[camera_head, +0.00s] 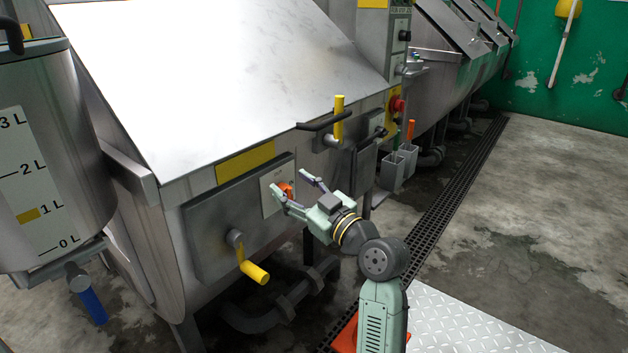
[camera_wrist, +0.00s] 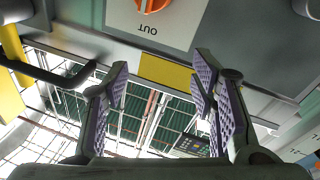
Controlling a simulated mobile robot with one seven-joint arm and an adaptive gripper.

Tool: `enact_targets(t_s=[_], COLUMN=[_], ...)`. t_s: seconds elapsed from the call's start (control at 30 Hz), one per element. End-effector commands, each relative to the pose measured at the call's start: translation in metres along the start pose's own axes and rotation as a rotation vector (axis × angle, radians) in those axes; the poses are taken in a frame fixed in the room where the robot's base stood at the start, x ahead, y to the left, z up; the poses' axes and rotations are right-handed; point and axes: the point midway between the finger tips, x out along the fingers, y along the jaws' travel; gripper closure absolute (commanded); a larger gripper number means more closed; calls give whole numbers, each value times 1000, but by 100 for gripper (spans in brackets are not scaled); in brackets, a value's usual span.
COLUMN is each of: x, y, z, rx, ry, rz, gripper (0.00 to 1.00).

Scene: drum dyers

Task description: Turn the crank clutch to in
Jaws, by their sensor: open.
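The crank clutch looks to be the orange knob (camera_head: 286,189) on a pale plate (camera_head: 270,197) on the front of the steel dyeing drum. In the wrist view the orange knob (camera_wrist: 152,5) is cut off by the top edge, and the plate carries the upside-down word OUT (camera_wrist: 148,29). The knob's full setting cannot be read. My gripper (camera_head: 290,182) is open and empty in front of the plate, one finger overlapping the knob in the head view. In the wrist view my gripper (camera_wrist: 162,75) has its fingers wide apart, pointing below the knob, with no contact visible.
A yellow-handled crank (camera_head: 254,272) sits below left of the plate. A yellow lever (camera_head: 339,120) and dark bar stand above right. A grey holder (camera_head: 398,168) with tools hangs at right. A measuring tank (camera_head: 50,150) stands left. Floor at right is clear.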

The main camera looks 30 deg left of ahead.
Motion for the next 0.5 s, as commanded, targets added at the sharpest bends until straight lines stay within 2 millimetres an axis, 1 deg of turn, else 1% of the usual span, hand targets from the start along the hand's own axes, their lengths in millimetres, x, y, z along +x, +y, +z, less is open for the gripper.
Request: enact_targets(t_s=[0.03, 0.1, 0.2, 0.23, 0.3, 0.37, 0.5], x=[-15, -33, -51, -54, -55, -50, -27], y=[14, 19, 21, 21, 20, 18, 14], z=[14, 33, 47, 50, 52, 53, 53], rx=[20, 32, 41, 41, 42, 41, 41], ry=[-43, -72, -85, -86, -86, -85, -86], rz=[-32, -88, -143, -153, -167, -170, -171], gripper=[48, 48, 48, 48, 48, 48, 48])
